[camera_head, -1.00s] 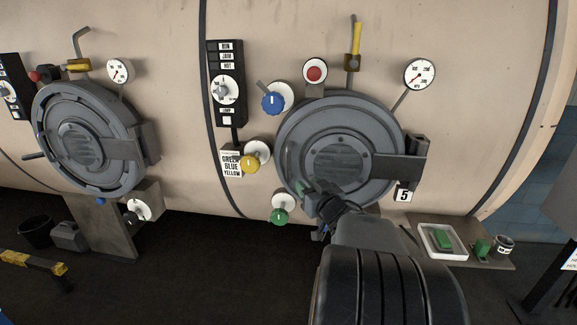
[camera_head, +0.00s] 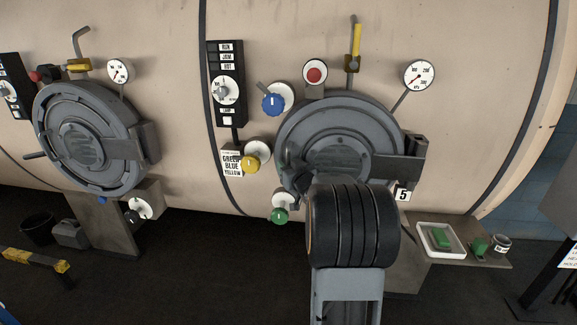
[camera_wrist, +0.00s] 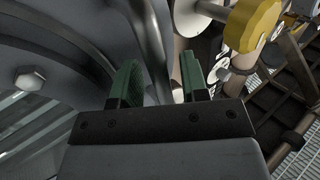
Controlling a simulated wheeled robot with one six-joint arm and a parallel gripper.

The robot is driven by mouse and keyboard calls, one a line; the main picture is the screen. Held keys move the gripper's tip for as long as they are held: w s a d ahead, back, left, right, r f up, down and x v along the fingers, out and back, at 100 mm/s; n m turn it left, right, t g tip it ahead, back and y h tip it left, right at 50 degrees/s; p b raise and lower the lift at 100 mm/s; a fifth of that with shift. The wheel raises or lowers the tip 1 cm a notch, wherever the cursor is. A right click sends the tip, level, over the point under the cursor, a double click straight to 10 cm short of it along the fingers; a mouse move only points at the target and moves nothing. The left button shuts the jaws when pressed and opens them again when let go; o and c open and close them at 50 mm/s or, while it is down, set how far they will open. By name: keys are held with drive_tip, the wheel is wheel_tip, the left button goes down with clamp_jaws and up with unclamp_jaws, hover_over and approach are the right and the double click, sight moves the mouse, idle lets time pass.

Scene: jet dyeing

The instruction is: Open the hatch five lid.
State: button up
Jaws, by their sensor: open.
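The hatch five lid (camera_head: 345,118) is a round grey door with a hinge block on its right and a "5" plate (camera_head: 403,195) below that. It looks shut. My gripper (camera_wrist: 160,82) is at the lid's lower left edge, mostly hidden behind my arm in the head view. In the wrist view its green fingers are apart, and a grey upright bar (camera_wrist: 150,45) on the lid's edge passes between them. I cannot tell whether the fingers touch it.
A yellow knob (camera_head: 250,163) and a blue knob (camera_head: 272,102) stick out left of the lid, with a green one (camera_head: 280,215) below. A shelf (camera_head: 490,262) holds a white tray (camera_head: 458,252) at right.

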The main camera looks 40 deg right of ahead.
drive_tip(key=shift+c, duration=0.5)
clamp_jaws()
